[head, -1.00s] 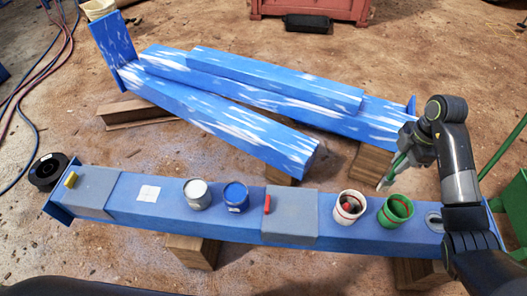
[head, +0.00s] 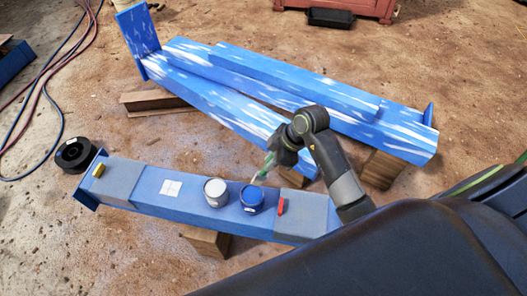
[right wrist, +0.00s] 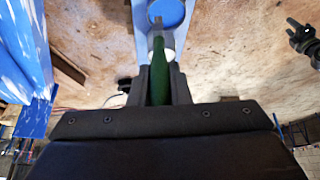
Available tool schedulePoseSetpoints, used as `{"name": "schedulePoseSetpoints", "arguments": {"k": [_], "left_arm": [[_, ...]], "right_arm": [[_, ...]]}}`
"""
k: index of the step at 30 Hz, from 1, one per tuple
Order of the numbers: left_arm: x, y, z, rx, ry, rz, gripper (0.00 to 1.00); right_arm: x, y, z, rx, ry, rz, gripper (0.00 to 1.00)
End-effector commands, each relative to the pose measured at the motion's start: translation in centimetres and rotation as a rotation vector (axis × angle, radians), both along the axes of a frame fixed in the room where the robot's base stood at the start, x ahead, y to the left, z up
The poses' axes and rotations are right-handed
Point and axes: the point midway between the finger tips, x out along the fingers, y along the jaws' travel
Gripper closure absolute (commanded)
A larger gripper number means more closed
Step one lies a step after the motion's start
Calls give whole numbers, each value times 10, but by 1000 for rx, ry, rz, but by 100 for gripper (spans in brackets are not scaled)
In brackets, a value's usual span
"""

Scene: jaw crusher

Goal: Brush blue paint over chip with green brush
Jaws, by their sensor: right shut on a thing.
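My right gripper (head: 275,158) is shut on the green brush (head: 264,170), which points down and left. The brush tip is over or just above the blue paint can (head: 252,200); contact is not clear. In the right wrist view the green handle (right wrist: 160,82) lies between the fingers and its tip overlaps the blue can's round top (right wrist: 170,12). A pale square patch (head: 171,188), seemingly the chip area, lies on the near blue beam (head: 150,204). A dark gripper, seemingly my left one (right wrist: 303,40), is small at the right wrist view's edge; its jaws are unclear.
A can with a pale top (head: 216,190) stands between patch and blue can. Grey cloths (head: 123,180) drape the beam, with a yellow item (head: 98,170) and a red item (head: 282,207) on them. A black spool (head: 75,153) sits left. Streaked blue beams (head: 290,88) lie behind.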

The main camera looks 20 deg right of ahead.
Motion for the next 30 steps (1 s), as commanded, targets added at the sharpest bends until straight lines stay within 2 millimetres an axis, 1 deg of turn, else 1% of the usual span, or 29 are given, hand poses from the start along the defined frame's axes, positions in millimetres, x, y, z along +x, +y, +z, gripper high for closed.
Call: {"name": "schedulePoseSetpoints", "arguments": {"k": [1,4,8,17,30], "left_arm": [[-1,0,12,-1,0,0,53],[-2,-1,16,-1,0,0,53],[-3,-1,15,-1,0,0,53],[-3,-1,-4,-1,0,0,53],[-2,-1,-43,-1,0,-1,53]], "right_arm": [[-8,9,12,25,-11,-46,100],[-14,19,17,51,-28,-111,100],[-17,22,17,61,-37,-143,100],[-19,18,1,59,-37,-143,100],[-25,9,-33,57,-37,-141,100]]}}
